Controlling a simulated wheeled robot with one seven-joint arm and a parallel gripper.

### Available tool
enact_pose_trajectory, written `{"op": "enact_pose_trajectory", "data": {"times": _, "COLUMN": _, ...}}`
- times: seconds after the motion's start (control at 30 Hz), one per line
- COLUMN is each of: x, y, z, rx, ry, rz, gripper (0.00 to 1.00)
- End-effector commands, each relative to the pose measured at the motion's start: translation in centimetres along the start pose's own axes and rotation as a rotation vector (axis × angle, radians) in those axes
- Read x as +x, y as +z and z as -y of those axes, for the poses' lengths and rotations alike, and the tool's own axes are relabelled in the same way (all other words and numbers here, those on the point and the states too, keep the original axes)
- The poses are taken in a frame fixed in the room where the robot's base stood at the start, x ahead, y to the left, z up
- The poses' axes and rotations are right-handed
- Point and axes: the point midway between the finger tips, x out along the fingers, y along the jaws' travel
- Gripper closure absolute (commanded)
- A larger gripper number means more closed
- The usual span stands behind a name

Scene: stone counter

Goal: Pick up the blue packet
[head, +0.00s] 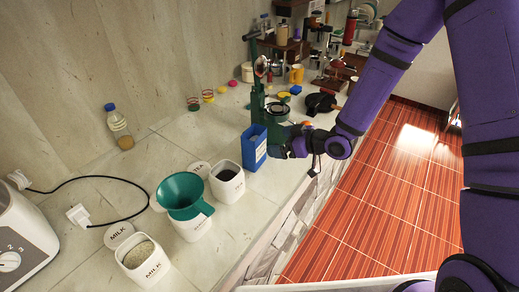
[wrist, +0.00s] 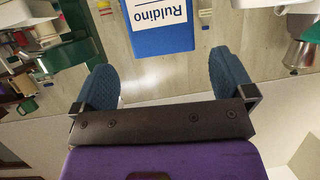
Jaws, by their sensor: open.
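The blue packet (head: 254,148) stands upright on the counter in the head view, between the dark-filled canister and a green machine. In the wrist view the packet (wrist: 150,42) shows a white label reading "Ruldino" and lies ahead of the fingertips, roughly centred between them. My gripper (head: 280,151) is close to the packet's right side in the head view. In the wrist view my gripper (wrist: 166,72) has its two blue pads wide apart with nothing between them.
White canisters (head: 228,186) and a green funnel (head: 184,194) stand left of the packet. The green machine (head: 257,100) and a green pot (head: 277,112) stand close behind. A bottle (head: 119,128) is near the wall. The counter's front edge drops to a red tiled floor (head: 390,190).

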Motion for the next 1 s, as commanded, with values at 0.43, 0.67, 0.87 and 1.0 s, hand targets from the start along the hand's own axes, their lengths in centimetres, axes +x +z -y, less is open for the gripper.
{"op": "enact_pose_trajectory", "data": {"times": 0.43, "x": 5.2, "y": 0.0, "z": 0.0, "rx": -0.001, "ry": 0.000, "rz": -0.001, "gripper": 0.00}}
{"op": "enact_pose_trajectory", "data": {"times": 0.67, "x": 7.5, "y": 0.6, "z": 0.2, "rx": -0.001, "ry": -0.002, "rz": 0.000, "gripper": 0.00}}
{"op": "enact_pose_trajectory", "data": {"times": 0.87, "x": 9.9, "y": 0.8, "z": 0.1, "rx": -0.001, "ry": -0.001, "rz": 0.000, "gripper": 0.00}}
{"op": "enact_pose_trajectory", "data": {"times": 1.0, "x": 10.5, "y": 0.8, "z": 0.1, "rx": 0.000, "ry": 0.000, "rz": 0.000, "gripper": 0.00}}
